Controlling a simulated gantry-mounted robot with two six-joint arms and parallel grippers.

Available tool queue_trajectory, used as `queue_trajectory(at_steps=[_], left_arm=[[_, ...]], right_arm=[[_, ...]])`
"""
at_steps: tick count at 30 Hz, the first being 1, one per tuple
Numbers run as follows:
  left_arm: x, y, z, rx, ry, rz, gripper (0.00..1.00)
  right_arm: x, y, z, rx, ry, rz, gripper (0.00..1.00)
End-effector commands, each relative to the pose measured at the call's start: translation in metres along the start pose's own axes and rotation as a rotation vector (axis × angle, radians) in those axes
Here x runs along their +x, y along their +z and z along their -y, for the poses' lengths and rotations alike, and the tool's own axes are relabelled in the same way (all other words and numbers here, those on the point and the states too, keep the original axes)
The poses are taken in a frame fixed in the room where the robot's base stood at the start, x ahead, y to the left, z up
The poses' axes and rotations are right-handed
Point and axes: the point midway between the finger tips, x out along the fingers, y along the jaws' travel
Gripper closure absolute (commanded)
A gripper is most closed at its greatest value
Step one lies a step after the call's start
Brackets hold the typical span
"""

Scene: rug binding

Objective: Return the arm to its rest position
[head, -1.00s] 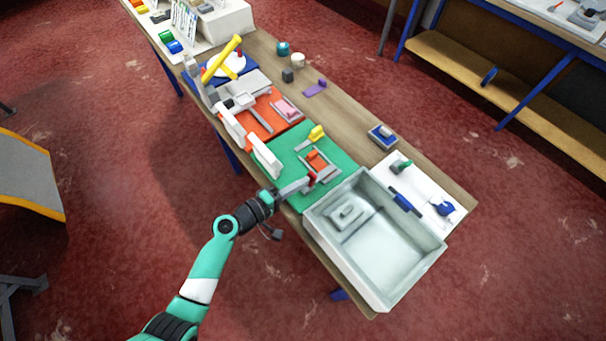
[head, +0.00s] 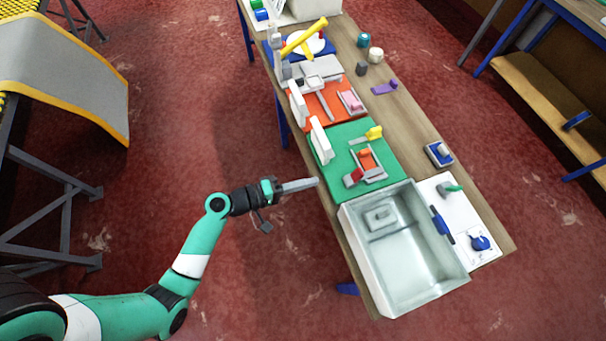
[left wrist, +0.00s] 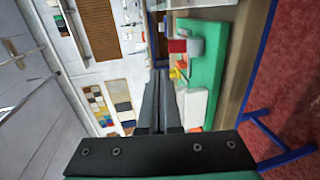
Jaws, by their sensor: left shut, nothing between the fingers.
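My left gripper (head: 316,183) is shut and empty. In the head view it is off the near-left edge of the workbench (head: 494,228), beside the green mat (head: 335,190). Its shut fingers (left wrist: 160,105) also show in the left wrist view, pointing away from the camera. The teal left arm (head: 195,245) reaches in from the lower left. My right gripper is not in view.
A grey open bin (head: 368,280) stands at the bench's near end, by a white board (head: 478,250). The green mat carries an orange-and-grey fixture (head: 368,165) and a red block (head: 353,178). A grey ramp (head: 60,60) stands at the left. Red floor around the arm is clear.

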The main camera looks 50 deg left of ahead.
Motion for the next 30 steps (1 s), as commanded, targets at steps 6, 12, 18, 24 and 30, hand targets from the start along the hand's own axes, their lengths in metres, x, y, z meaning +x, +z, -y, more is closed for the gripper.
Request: queue_trajectory(at_steps=[6,12,18,24,30], left_arm=[[-0.012,0.000,-0.003,0.000,0.000,0.000,1.00],[-0.012,0.000,-0.003,0.000,0.000,0.001,1.00],[-0.012,0.000,-0.003,0.000,0.000,0.001,1.00],[-0.005,0.007,-0.009,0.015,0.008,0.026,1.00],[0.042,0.017,-0.116,0.235,0.162,0.117,1.00]], right_arm=[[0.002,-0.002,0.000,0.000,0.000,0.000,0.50],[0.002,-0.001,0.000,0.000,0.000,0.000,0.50],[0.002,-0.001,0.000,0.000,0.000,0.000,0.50],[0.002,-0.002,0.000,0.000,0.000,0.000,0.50],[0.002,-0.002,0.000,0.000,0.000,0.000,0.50]])
